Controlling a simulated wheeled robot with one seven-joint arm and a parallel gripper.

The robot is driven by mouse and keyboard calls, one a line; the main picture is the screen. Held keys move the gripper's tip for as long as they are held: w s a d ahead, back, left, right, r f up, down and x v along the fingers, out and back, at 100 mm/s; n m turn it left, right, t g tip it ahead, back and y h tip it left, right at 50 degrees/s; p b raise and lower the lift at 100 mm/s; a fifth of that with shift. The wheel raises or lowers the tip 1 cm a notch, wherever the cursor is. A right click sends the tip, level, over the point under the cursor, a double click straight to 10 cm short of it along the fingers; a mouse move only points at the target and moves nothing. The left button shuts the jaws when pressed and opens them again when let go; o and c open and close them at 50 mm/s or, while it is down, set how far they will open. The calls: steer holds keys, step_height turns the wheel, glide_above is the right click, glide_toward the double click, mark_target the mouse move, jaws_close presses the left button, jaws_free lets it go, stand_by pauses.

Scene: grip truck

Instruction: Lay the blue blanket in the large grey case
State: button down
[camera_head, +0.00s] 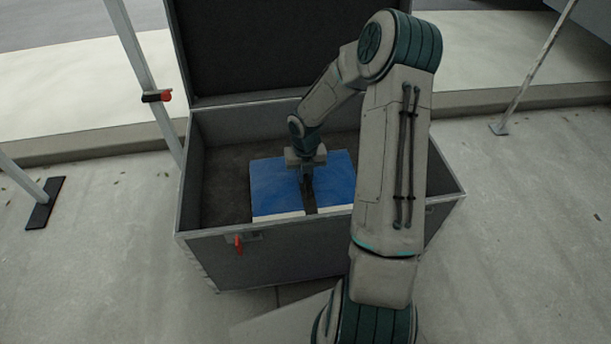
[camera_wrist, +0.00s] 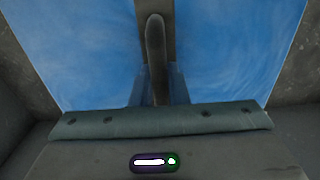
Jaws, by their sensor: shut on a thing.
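The blue blanket (camera_head: 274,184) is a flat, folded rectangle with pale front edges and a dark strap across its middle. It is inside the open large grey case (camera_head: 200,250), within the case walls; I cannot tell whether it touches the floor of the case. My gripper (camera_head: 307,190) points down and is shut on the blanket at the strap. In the wrist view the blanket (camera_wrist: 80,50) spreads on both sides of the dark strap or handle (camera_wrist: 155,45), with my gripper (camera_wrist: 158,85) at it. My arm hides part of the right side of the case.
The case's lid (camera_head: 270,50) stands open at the back. A metal pole (camera_head: 145,80) with a red clamp stands left of the case, and another pole (camera_head: 535,75) stands at the right. The case's dark floor (camera_head: 225,165) shows bare left of the blanket.

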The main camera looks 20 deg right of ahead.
steer(key=shift+f, duration=0.1)
steer(key=c, duration=1.4)
jaws_free()
step_height(320, 180, up, 12)
steer(key=p, duration=0.5)
steer(key=s+a+r+m, duration=0.2)
steer(key=s+r+m, duration=0.4)
steer(key=m, duration=0.5)
steer(key=s+a+r+m+t, duration=0.1)
steer(key=s+a+r+m, duration=0.2)
steer(key=s+r+m, duration=0.3)
steer(key=s+a+r+m, duration=0.2)
steer(key=s+r+m, duration=0.4)
steer(key=s+m, duration=0.4)
steer(key=shift+s+a+m, duration=0.2)
steer(key=shift+s+m, duration=0.2)
steer(key=shift+m, duration=2.9)
